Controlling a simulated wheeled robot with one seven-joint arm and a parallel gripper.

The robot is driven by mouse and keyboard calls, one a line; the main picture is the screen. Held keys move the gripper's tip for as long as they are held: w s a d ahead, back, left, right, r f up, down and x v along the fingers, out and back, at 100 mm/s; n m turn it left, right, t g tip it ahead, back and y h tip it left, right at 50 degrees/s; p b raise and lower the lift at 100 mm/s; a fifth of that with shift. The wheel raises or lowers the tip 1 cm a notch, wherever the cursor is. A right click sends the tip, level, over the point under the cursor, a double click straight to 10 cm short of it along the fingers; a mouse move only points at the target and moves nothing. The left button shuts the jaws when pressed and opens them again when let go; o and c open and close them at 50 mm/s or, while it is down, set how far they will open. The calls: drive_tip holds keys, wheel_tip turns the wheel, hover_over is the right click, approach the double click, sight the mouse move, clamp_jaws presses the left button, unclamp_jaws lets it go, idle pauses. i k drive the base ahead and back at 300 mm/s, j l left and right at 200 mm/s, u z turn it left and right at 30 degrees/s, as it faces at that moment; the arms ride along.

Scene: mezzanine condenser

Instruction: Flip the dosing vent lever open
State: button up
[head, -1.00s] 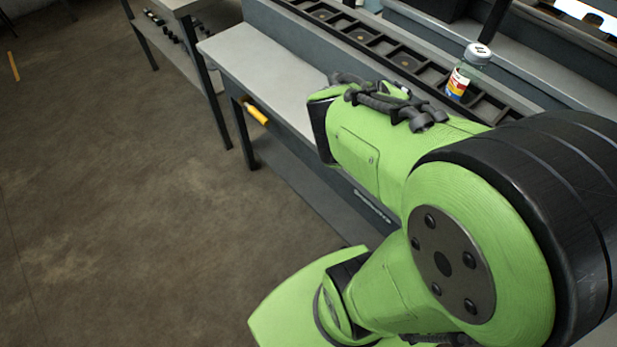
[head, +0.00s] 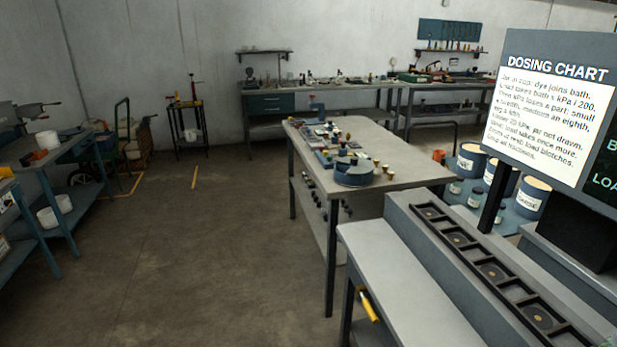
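No part that I can clearly tell as the dosing vent lever shows in the head view. A yellow handle (head: 369,307) sticks out at the left end of the near grey bench (head: 405,275); I cannot tell whether it is the lever. The dosing chart (head: 541,108) stands on a dark post at the right, above a dark row of square compartments (head: 490,271). My gripper is not in view.
A long table (head: 405,172) with small parts stands beyond the near bench. Labelled tubs (head: 531,195) and small jars stand on a blue surface at the right. Shelving (head: 40,215) lines the left. The floor (head: 200,260) between is clear.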

sight(361, 289)
drive_tip(key=z, duration=1.6)
drive_tip(key=u, duration=1.3)
drive_tip(key=i+j, duration=0.3)
drive_tip(key=j, duration=0.15)
drive_tip(key=i+j, duration=0.3)
drive_tip(key=j, duration=0.15)
drive_tip(key=i+j, duration=0.25)
drive_tip(key=j, duration=0.25)
drive_tip(key=i+l+z, duration=0.05)
